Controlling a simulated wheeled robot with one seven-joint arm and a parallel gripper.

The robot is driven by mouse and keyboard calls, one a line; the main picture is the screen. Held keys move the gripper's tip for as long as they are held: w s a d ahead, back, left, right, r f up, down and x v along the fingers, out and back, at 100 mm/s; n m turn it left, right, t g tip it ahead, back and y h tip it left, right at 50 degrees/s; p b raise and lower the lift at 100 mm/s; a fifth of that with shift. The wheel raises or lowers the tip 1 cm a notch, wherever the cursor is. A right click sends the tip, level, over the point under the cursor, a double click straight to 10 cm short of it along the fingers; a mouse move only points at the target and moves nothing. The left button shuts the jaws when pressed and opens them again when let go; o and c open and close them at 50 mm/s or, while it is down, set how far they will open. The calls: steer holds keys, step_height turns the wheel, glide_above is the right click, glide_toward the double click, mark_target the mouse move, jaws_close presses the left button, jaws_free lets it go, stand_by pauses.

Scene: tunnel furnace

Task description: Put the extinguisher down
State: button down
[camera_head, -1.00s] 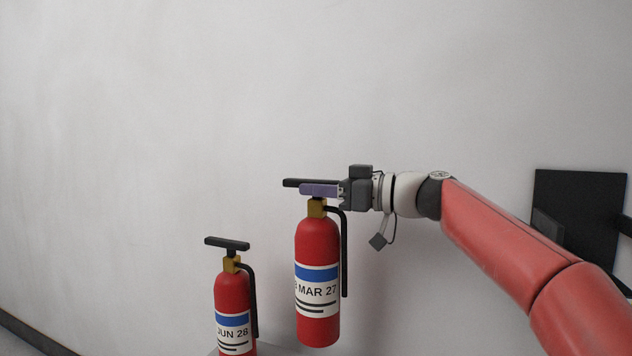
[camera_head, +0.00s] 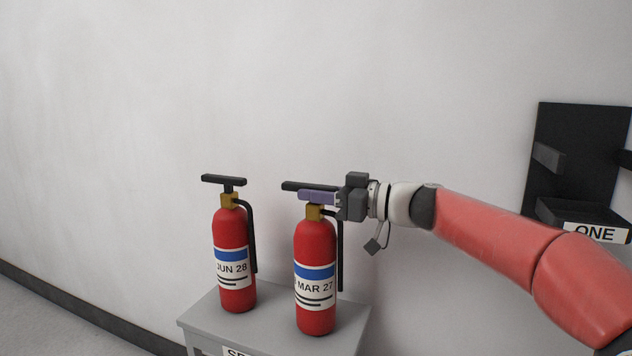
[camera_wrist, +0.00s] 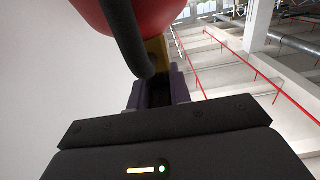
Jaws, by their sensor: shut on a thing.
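A red extinguisher (camera_head: 316,250) labelled MAR 27 is upright in the head view. My gripper (camera_head: 318,195) is shut on it just below its black top handle, above the brass-coloured neck. Its base shows against the top of a grey stand (camera_head: 268,328); I cannot tell whether it touches. In the wrist view, the gripper fingers (camera_wrist: 160,90) close around the neck, with the black hose and red body (camera_wrist: 150,12) beyond them. A second extinguisher (camera_head: 233,260), labelled JUN 28, stands upright on the stand to the left, apart from the held one.
A black wall bracket (camera_head: 575,160) with a ONE label (camera_head: 595,232) is at the right. The wall runs close behind the stand. A partly cut-off label (camera_head: 240,351) is on the stand's front. Floor is open at lower left.

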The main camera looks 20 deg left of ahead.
steer(key=shift+s, duration=0.1)
steer(key=c, duration=1.7)
jaws_free()
steer(key=shift+f, duration=0.3)
steer(key=o, duration=0.4)
